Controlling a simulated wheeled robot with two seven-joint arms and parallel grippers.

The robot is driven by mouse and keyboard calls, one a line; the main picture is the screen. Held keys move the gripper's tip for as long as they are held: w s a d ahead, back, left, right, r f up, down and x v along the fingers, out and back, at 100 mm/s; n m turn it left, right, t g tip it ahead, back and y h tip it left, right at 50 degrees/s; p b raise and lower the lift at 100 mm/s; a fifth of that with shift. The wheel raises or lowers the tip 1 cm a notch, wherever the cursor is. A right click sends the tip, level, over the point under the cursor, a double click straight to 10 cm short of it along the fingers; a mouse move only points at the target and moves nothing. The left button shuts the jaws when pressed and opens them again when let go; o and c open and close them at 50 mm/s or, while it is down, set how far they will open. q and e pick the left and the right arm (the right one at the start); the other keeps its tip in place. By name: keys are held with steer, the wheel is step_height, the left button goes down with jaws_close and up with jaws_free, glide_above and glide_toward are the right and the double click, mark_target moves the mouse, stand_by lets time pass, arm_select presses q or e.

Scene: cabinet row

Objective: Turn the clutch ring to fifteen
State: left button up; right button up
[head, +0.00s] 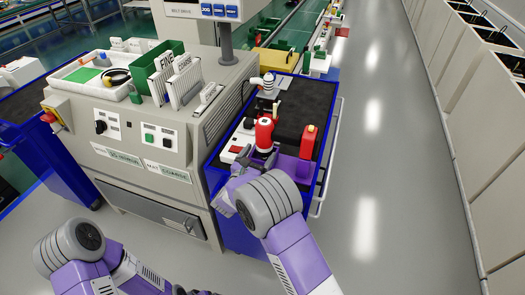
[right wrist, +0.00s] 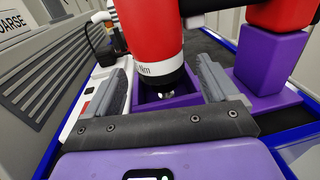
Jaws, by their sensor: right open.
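A red power driver (head: 264,136) stands upright on the blue cart; in the right wrist view its red body (right wrist: 150,30) fills the top middle. A white band marked "Nm" (right wrist: 158,76) circles its lower end, with a metal tip below it. I see no number fifteen, and cannot tell if this band is the clutch ring. My right gripper (head: 262,158) is at the driver's near side; in its wrist view the open fingers (right wrist: 160,88) stand either side of the band, apart from it. My left arm is at the lower left; its gripper (head: 195,292) barely shows at the bottom edge.
A purple holder (right wrist: 195,101) lies behind and below the band. A red block on a purple stand (right wrist: 265,65) is close to the right finger. The blue cart (head: 213,177) abuts a grey machine (head: 135,150) at left. The aisle floor (head: 400,200) at right is clear.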

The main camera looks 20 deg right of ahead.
steer(key=shift+x, duration=1.5)
